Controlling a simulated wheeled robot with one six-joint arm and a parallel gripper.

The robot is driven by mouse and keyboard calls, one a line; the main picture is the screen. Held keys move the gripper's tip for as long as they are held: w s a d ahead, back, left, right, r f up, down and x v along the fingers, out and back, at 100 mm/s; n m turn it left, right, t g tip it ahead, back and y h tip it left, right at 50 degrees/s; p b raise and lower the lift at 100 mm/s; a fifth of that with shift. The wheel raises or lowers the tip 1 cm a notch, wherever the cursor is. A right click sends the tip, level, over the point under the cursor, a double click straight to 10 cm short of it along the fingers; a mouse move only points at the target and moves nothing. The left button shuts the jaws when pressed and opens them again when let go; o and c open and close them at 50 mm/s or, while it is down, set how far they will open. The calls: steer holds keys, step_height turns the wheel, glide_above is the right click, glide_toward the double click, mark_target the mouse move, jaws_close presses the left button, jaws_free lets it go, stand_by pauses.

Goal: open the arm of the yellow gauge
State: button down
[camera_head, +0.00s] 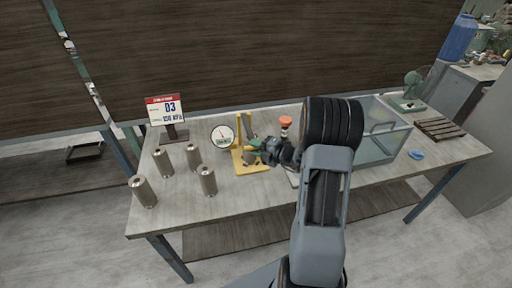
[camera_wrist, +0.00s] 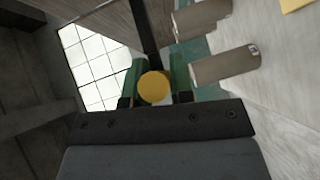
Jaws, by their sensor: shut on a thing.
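The yellow gauge (camera_head: 252,168) stands on the table with a flat base and upright yellow posts. A round white dial (camera_head: 222,136) shows just left of the posts; I cannot tell how it is joined. My gripper (camera_head: 254,145) reaches in from the right at the posts, its green fingertips close against the gauge and hiding part of it. In the wrist view my gripper (camera_wrist: 155,90) has its green fingers either side of a round yellow end (camera_wrist: 154,87), which I take as the gauge's arm, and is shut on it. The rest of the arm is hidden.
Several grey cylinders (camera_head: 163,162) stand on the left of the table. A sign (camera_head: 166,110) reading 03 stands behind them. An orange-topped object (camera_head: 286,123) is behind my gripper. A clear tank (camera_head: 398,142) stands right, with a blue item (camera_head: 416,154) and slatted rack (camera_head: 440,129) beyond.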

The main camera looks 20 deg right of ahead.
step_height(320, 180, up, 2)
steer(key=shift+w+r+p, duration=0.15)
steer(key=shift+r+p, duration=0.05)
steer(key=shift+p, duration=0.7)
steer(key=shift+f, duration=0.1)
steer(key=c, duration=1)
jaws_free()
steer(key=b+v, duration=0.2)
steer(key=v, duration=1.2)
steer(key=shift+w, duration=0.1)
